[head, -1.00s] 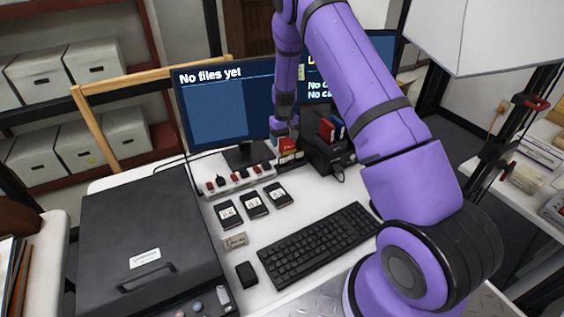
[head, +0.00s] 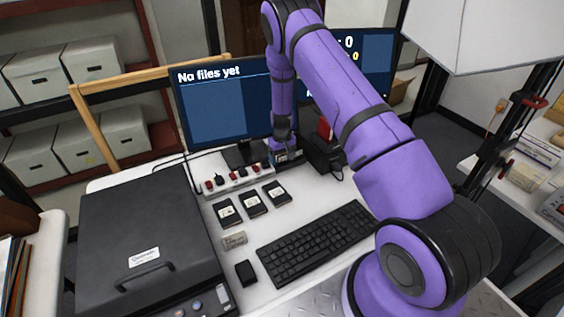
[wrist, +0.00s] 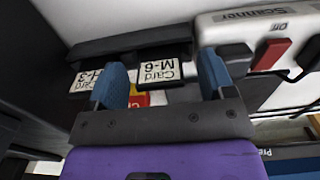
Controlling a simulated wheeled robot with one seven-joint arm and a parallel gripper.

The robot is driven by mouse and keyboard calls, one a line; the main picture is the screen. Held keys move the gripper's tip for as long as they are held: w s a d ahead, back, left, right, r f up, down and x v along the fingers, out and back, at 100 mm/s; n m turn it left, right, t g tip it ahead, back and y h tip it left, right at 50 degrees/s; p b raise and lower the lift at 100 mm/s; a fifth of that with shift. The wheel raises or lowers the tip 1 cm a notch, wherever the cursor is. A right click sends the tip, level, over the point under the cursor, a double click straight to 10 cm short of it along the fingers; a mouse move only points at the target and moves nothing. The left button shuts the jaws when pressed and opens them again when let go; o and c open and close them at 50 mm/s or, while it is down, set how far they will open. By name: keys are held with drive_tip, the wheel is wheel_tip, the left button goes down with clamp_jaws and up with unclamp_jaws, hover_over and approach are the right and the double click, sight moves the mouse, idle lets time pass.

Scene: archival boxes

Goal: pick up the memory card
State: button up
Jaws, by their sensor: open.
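In the wrist view, a black memory card with a white label reading "Card M-6" (wrist: 160,71) lies between the two blue fingers of my gripper (wrist: 162,78). The gripper is open, a finger on each side of the card; I cannot tell whether they touch it. A second card labelled H-3 (wrist: 85,80) sits left of the left finger, partly hidden. A red and yellow piece (wrist: 139,100) shows below the M-6 card. In the head view my gripper (head: 280,157) is low, in front of the monitor, and hides what is under it.
Three black cards (head: 254,203) lie on the white desk. A power strip (head: 238,178) with red switches is left of my gripper and shows close in the wrist view (wrist: 262,52). A black dock (head: 325,155), keyboard (head: 318,240), flatbed scanner (head: 145,230) and monitor (head: 222,110) stand around.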

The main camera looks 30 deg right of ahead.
drive_tip(key=c, duration=1)
drive_tip(key=shift+r, duration=0.1)
